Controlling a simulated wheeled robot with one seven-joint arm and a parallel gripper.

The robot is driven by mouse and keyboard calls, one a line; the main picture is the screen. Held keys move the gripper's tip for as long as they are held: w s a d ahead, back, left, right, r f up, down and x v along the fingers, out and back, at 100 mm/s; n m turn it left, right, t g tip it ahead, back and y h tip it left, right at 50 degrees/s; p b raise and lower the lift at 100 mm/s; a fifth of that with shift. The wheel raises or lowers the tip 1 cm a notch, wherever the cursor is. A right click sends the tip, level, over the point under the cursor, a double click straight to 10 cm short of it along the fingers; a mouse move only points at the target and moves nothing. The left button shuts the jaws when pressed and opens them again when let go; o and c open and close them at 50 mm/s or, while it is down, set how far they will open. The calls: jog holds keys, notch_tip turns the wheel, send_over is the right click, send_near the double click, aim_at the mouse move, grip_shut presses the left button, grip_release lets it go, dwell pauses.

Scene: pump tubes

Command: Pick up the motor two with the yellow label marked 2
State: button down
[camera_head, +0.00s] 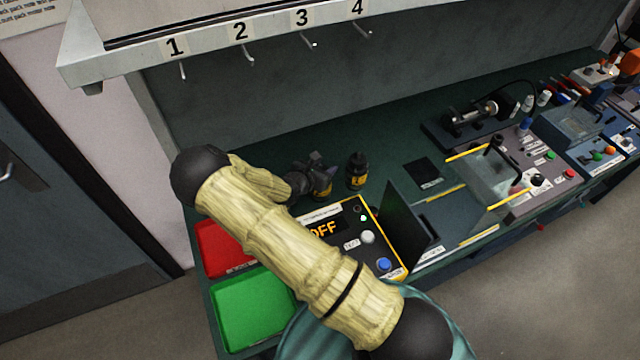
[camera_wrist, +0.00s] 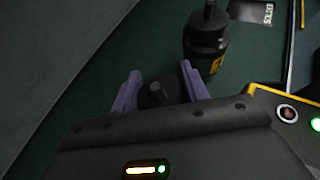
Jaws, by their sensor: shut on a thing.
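A black motor (camera_head: 322,192) with a yellow label stands at the back left of the bench, and my gripper (camera_head: 318,170) is at it. In the wrist view my gripper (camera_wrist: 161,82) has its two purple fingers on either side of this black motor (camera_wrist: 158,95), closed on it. Its label is hidden there. A second black motor (camera_head: 357,172) with a yellow label stands upright just to the right, apart from my gripper. It also shows in the wrist view (camera_wrist: 206,42). I cannot read the number on either label, so I cannot tell which is motor two.
A black-and-yellow box (camera_head: 368,237) with an OFF display stands in front of the motors. A red tray (camera_head: 222,246) and a green tray (camera_head: 250,305) lie at the left front. Numbered hooks (camera_head: 245,58) hang above. A dark upright panel (camera_head: 402,220) stands to the right.

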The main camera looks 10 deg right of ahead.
jog(key=shift+w+r, duration=0.1)
jog(key=shift+r, duration=0.1)
jog(key=shift+w+r, duration=0.1)
jog(key=shift+r, duration=0.35)
notch_tip(320, 180, up, 17)
jog(key=b, duration=0.2)
dwell(0.3)
dwell(0.6)
